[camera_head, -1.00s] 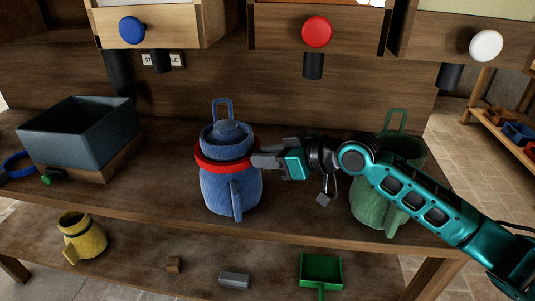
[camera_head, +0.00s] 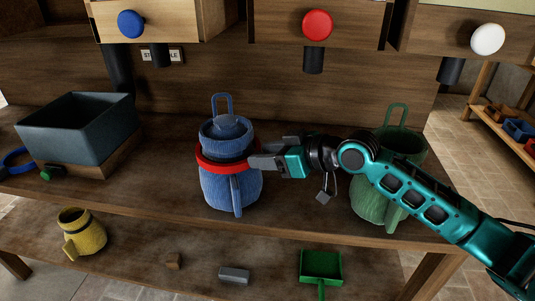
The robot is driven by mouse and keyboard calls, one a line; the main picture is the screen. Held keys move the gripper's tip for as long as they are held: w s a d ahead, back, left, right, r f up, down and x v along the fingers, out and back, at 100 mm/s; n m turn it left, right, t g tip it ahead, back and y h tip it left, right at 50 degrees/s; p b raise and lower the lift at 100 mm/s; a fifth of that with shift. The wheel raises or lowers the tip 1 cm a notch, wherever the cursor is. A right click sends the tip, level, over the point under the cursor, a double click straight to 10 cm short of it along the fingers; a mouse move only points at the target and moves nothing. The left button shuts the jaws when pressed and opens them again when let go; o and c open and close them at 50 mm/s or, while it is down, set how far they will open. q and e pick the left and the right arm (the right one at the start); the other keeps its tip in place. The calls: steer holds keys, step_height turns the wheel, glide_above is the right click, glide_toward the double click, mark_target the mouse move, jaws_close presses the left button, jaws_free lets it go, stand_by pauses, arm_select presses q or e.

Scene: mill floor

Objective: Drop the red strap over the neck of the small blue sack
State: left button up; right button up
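The small blue sack (camera_head: 228,192) stands upright on the bench top near the middle, with a blue loop rising above its top. The red strap (camera_head: 212,164) goes around the sack just below its bulging top, at about neck height; its far side is hidden behind the sack. My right gripper (camera_head: 256,158) is at the right side of the strap, with its fingers apart. The fingertips are close to the strap, and I cannot tell if they touch it. My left gripper is not in view.
A green sack (camera_head: 372,200) stands right of the blue one, partly behind my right arm. A grey-blue bin (camera_head: 70,140) stands at the left. A yellow sack (camera_head: 82,238), small blocks (camera_head: 235,274) and a green scoop (camera_head: 320,264) are on the lower shelf. Chutes with coloured knobs (camera_head: 317,25) hang above.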

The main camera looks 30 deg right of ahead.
steer(key=shift+o, duration=0.4)
steer(key=shift+s, duration=0.1)
steer(key=shift+s+d+r, duration=0.1)
steer(key=shift+s+d, duration=0.1)
steer(key=shift+d, duration=0.05)
steer(key=v, duration=1.2)
steer(key=shift+p, duration=0.4)
steer(key=shift+s+r, duration=0.1)
